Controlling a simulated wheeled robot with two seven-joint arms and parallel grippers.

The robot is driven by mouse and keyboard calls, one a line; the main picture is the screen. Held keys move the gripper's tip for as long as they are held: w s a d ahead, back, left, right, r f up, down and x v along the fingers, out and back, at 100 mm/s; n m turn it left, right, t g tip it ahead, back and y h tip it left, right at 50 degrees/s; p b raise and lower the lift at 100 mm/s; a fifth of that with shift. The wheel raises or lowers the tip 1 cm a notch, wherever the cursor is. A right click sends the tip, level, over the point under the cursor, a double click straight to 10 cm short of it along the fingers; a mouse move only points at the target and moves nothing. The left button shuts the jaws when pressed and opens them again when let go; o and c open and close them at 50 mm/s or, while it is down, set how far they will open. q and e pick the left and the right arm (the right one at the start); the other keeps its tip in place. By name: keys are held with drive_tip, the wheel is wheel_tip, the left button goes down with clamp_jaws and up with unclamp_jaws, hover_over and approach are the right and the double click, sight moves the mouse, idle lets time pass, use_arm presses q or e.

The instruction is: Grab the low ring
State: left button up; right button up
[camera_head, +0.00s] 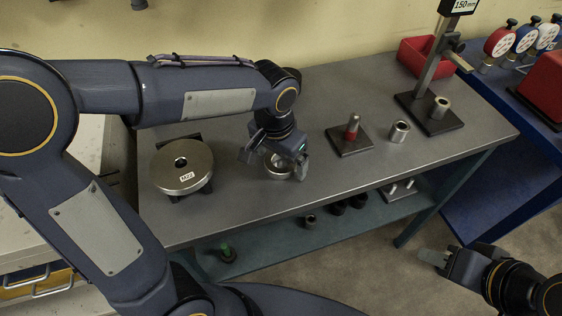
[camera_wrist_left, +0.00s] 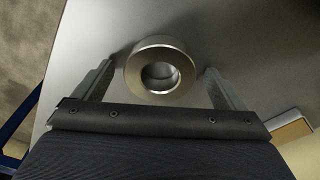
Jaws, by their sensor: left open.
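A low steel ring (camera_head: 277,168) lies flat on the grey bench top, partly hidden by my left gripper. In the left wrist view the ring (camera_wrist_left: 160,52) shows its open hole and sits between the two fingers. My left gripper (camera_head: 274,165) points down over the ring, with one finger on each side; in its wrist view the left gripper (camera_wrist_left: 160,75) is open, with gaps between the fingers and the ring. My right gripper (camera_head: 434,258) is at the lower right, away from the bench; its opening is unclear.
A round disc marked M22 (camera_head: 183,165) rests on a dark stand at left. A post on a plate (camera_head: 351,135), a taller ring (camera_head: 399,131) and a height stand (camera_head: 427,100) are to the right. A red bin (camera_head: 414,58) stands behind. Bare bench (camera_head: 250,205) lies in front.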

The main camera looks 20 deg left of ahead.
use_arm(q)
drive_tip(key=c, duration=1.4)
drive_tip(key=shift+r, duration=0.1)
drive_tip(key=shift+c, duration=0.6)
drive_tip(key=shift+r, duration=0.1)
